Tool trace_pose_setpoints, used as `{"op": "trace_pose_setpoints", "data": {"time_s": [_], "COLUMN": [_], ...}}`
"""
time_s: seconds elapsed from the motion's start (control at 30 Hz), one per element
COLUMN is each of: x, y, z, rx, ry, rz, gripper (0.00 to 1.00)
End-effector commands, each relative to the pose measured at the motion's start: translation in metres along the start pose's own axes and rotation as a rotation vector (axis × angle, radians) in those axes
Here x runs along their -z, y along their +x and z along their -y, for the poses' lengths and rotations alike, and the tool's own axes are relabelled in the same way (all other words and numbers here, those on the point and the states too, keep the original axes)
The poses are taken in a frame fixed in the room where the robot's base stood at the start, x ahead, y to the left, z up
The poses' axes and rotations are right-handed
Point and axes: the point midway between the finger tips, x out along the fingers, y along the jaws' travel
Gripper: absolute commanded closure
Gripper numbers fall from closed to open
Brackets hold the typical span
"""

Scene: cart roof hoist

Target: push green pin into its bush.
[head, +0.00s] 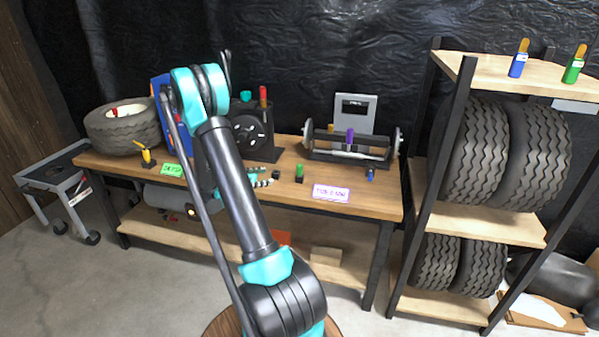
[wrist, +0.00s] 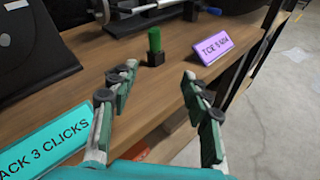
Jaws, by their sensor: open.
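The green pin (head: 299,170) is a short upright cylinder near the front of the wooden bench. It also shows in the wrist view (wrist: 154,40), standing in a small black block (wrist: 155,59), which I take to be its bush. How deep it sits inside cannot be told. My gripper (head: 268,178) is just left of the pin in the head view. In the wrist view my gripper (wrist: 160,72) has its two fingers spread apart with nothing between them. The pin stands beyond the fingertips, apart from them.
A purple-edged sign (head: 331,193) stands right of the pin, and a small blue item (head: 370,174) lies further right. A roller stand (head: 350,155) and a black wheel stand (head: 250,135) are behind. A teal sign (wrist: 45,145) is at the wrist view's lower left.

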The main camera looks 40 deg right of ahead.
Motion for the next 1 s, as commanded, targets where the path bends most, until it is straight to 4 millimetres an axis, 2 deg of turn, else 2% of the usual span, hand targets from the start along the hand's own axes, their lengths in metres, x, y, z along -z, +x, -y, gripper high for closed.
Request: {"op": "trace_pose_setpoints", "data": {"time_s": [0.03, 0.2, 0.47, 1.0], "x": [0.008, 0.021, 0.026, 0.001], "y": [0.005, 0.014, 0.024, 0.119], "z": [-0.005, -0.011, -0.011, -0.011], "rx": [0.002, 0.020, 0.040, 0.041], "ry": [-0.045, -0.175, -0.247, -0.247], "rz": [0.049, 0.185, 0.263, 0.262], "gripper": [0.52, 0.52, 0.52, 0.52]}}
